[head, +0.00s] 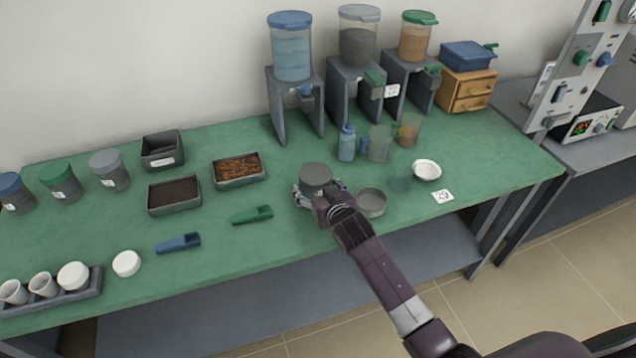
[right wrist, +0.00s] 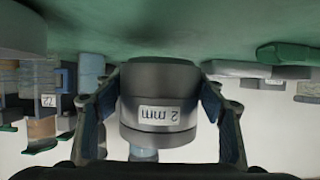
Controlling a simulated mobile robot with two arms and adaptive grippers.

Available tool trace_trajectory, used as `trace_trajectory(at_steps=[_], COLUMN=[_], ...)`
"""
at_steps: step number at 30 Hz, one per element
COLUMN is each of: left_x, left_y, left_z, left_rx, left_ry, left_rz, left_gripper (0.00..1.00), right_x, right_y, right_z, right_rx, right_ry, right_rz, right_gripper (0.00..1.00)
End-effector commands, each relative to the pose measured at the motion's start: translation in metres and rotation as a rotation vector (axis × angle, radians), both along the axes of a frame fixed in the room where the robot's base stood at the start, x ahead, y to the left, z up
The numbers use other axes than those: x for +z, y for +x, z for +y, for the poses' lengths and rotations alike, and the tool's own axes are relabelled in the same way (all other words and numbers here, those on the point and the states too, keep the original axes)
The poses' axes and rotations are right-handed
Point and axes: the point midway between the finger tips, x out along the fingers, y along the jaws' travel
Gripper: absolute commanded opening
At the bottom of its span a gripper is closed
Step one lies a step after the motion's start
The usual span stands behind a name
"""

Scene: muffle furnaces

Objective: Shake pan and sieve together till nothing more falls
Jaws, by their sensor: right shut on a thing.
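My right gripper (head: 318,196) is shut on a round grey sieve (head: 316,175) over the green bench. In the right wrist view the fingers (right wrist: 160,112) press on both sides of a two-tier grey stack. The sieve (right wrist: 158,128) bears a "2 mm" label, upside down in that picture. The pan (right wrist: 158,78) shows as the other tier, against the sieve on its bench side. The sieve's top looks dark grey in the head view. I cannot tell whether anything falls inside, or whether the stack touches the bench. My left gripper is not in view.
A round shallow grey dish (head: 372,203) stands just right of my right gripper. A blue bottle (head: 347,144), clear beakers (head: 379,146) and a white bowl (head: 427,170) stand behind and right. Trays (head: 174,207) and scoops (head: 252,215) lie left. The front edge is near.

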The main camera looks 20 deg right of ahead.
Motion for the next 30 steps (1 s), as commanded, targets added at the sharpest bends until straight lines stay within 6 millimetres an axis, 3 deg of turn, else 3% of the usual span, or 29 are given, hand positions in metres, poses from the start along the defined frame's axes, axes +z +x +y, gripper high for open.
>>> trace_trajectory(at_steps=[2,10,18,25,30], left_x=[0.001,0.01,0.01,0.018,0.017], left_y=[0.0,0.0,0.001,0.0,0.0], left_z=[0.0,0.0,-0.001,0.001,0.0], left_rx=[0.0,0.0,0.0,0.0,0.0], left_ry=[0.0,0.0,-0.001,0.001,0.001], left_rz=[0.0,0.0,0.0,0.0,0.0], left_gripper=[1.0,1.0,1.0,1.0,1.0], right_x=[0.002,0.003,0.002,0.003,0.002], right_y=[0.001,0.0,0.001,0.0,0.0], right_z=[0.006,-0.019,0.006,-0.019,-0.019], right_rx=[0.0,-0.001,0.0,-0.001,0.0], right_ry=[0.0,-0.003,0.001,-0.003,-0.001], right_rz=[-0.003,-0.002,-0.003,-0.002,-0.003], right_gripper=[0.2,0.2,0.2,0.2,0.2])
